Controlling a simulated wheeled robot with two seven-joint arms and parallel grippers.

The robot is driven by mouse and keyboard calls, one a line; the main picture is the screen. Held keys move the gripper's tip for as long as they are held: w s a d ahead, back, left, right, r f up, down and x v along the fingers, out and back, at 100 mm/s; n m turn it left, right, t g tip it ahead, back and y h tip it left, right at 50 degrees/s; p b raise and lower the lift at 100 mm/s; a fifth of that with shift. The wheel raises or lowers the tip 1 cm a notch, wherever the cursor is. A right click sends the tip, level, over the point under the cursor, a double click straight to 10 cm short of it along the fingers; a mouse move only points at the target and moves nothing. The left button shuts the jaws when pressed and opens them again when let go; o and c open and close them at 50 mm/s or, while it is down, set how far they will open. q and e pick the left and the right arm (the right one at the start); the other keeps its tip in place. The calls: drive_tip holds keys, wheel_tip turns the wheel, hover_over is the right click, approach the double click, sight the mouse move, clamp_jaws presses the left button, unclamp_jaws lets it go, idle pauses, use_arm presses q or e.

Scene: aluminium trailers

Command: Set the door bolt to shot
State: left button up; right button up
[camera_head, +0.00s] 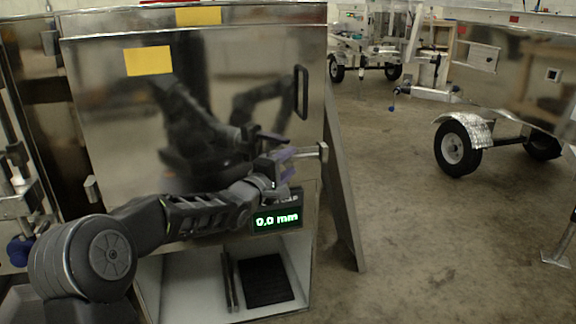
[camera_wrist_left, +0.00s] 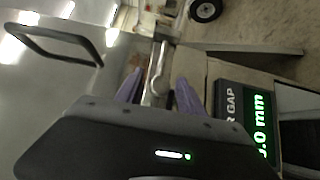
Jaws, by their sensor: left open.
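The metal door bolt (camera_head: 311,152) sits at the right edge of the shiny metal door (camera_head: 120,115), below the door's black handle (camera_head: 301,92). My left gripper (camera_head: 280,148) is in front of the door, just left of the bolt's visible end, with purple fingertips apart. In the left wrist view the bolt (camera_wrist_left: 157,66) lies between and beyond the two fingertips of the gripper (camera_wrist_left: 158,92). I cannot tell whether the fingers touch it. The gripper hides part of the bolt in the head view. My right gripper is not in view; dark arms show only as reflections in the door.
A display (camera_head: 276,219) below the gripper reads 0.0 mm. An open compartment (camera_head: 190,285) lies under the door. A grey panel (camera_head: 342,185) leans at the right edge. Trailers with wheels (camera_head: 458,148) stand further right; the floor between (camera_head: 410,220) is clear.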

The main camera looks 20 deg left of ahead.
use_arm(q)
drive_tip(key=shift+c, duration=0.5)
clamp_jaws()
idle(0.8)
